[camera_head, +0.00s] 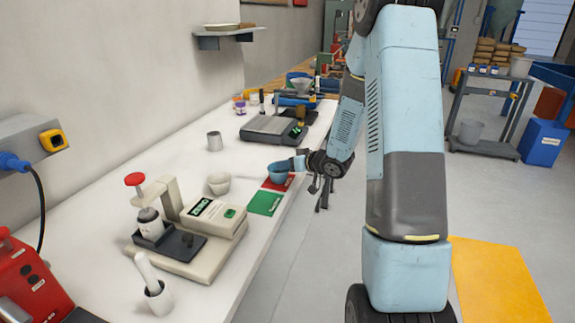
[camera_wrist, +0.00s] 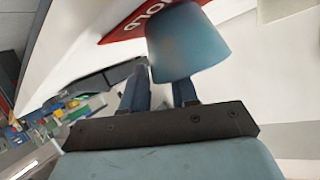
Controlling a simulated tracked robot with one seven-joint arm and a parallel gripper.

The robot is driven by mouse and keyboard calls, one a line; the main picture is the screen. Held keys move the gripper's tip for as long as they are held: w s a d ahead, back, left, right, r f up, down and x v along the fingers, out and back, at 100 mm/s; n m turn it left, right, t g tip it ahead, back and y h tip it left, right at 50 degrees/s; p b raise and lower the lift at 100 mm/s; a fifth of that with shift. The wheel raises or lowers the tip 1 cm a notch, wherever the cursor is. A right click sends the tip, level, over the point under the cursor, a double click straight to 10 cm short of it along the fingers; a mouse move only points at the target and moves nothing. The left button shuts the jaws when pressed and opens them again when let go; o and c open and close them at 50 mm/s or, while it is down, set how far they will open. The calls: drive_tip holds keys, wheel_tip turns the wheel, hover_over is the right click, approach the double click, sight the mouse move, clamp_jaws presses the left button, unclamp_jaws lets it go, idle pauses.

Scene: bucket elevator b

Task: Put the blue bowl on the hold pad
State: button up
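The blue bowl (camera_head: 279,173) is upright at the red pad (camera_head: 290,181) on the white bench, over its left part. In the wrist view the bowl (camera_wrist: 186,43) overlaps the red pad (camera_wrist: 128,24), which carries partly hidden white lettering. Whether its base touches the pad cannot be told. My gripper (camera_head: 299,162) is at the bowl's right side in the head view. In the wrist view my gripper (camera_wrist: 160,80) has its two fingers apart with a gap between them. The bowl hides the tip of the right finger.
A green pad (camera_head: 265,202) lies just in front of the red one. A pale bowl (camera_head: 218,183) and a grey cup (camera_head: 214,141) stand to the left. A cream device (camera_head: 212,222) stands in front, and a dark scale (camera_head: 272,127) behind. The bench edge is close on the right.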

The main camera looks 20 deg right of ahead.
drive_tip(key=shift+o, duration=1.2)
drive_tip(key=v, duration=1.2)
drive_tip(key=s+d+r+m+h, duration=0.1)
drive_tip(key=s+r+h, duration=0.2)
drive_tip(key=r+h, duration=0.3)
drive_tip(key=s+d+r+m+h, duration=0.1)
drive_tip(key=s+r+m+h, duration=0.2)
drive_tip(key=r, duration=0.6)
drive_tip(key=s+a+r+g, duration=0.1)
drive_tip(key=s+a+g, duration=0.1)
drive_tip(key=s, duration=0.5)
drive_tip(key=s+a+r+g+y, duration=0.1)
drive_tip(key=s+a, duration=0.4)
drive_tip(key=s, duration=0.3)
drive_tip(key=s+a+r+g, duration=0.2)
drive_tip(key=s+a, duration=0.1)
drive_tip(key=s, duration=0.4)
drive_tip(key=shift+g+y, duration=0.3)
drive_tip(key=shift+s, duration=0.25)
